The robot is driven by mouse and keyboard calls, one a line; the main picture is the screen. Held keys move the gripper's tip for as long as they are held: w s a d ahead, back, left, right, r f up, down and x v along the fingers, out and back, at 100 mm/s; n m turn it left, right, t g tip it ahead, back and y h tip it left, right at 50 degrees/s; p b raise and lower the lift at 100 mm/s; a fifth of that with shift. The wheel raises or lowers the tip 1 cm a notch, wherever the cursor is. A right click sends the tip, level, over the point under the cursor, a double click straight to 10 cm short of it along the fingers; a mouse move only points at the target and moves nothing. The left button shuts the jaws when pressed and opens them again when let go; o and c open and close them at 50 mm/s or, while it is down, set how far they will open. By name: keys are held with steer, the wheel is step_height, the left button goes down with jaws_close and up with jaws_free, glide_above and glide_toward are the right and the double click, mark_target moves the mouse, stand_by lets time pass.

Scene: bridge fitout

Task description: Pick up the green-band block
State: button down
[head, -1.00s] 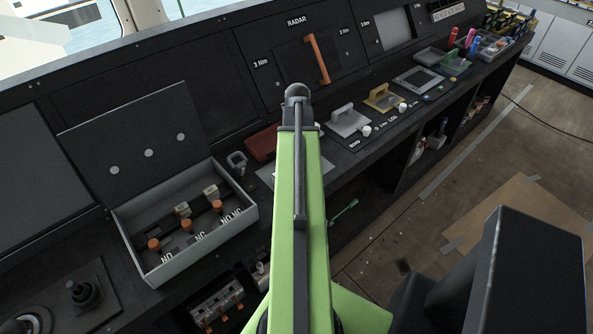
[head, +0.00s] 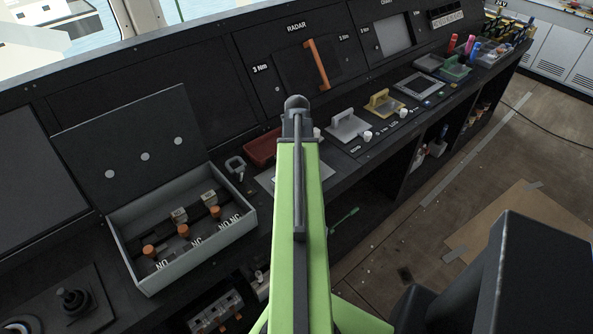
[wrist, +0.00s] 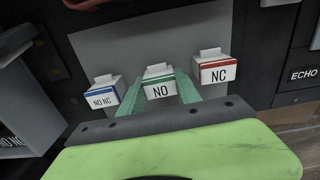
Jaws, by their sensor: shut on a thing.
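The green-band block (wrist: 160,85) is white, with a green stripe and the letters NO on its face. In the wrist view it stands upright between the two green fingers of my gripper (wrist: 161,80), which are shut on it from both sides. It is over or on a grey plate (wrist: 150,40); I cannot tell whether it touches it. A blue-band block (wrist: 103,92) marked NO NC stands to the left. A red-band block (wrist: 212,72) marked NC stands to the right. In the head view my arm hides the gripper and these blocks.
An open grey box (head: 150,283) with orange-knobbed parts and NO, NC labels sits on the console at left. A red case (head: 262,147) is beside my arm. Grey and yellow handles (head: 382,103) and a dark console edge lie to the right.

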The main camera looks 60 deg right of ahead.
steer(key=shift+r, duration=0.1)
step_height(320, 180, up, 4)
steer(key=p, duration=0.4)
steer(key=shift+r+p, duration=0.2)
steer(key=shift+p, duration=0.1)
steer(key=s+d+r+p, duration=0.2)
steer(key=s+r+p, duration=0.4)
steer(key=s, duration=0.5)
steer(key=shift+s+d+r, duration=0.15)
steer(key=shift+s+r, duration=0.05)
steer(key=shift+s, duration=0.05)
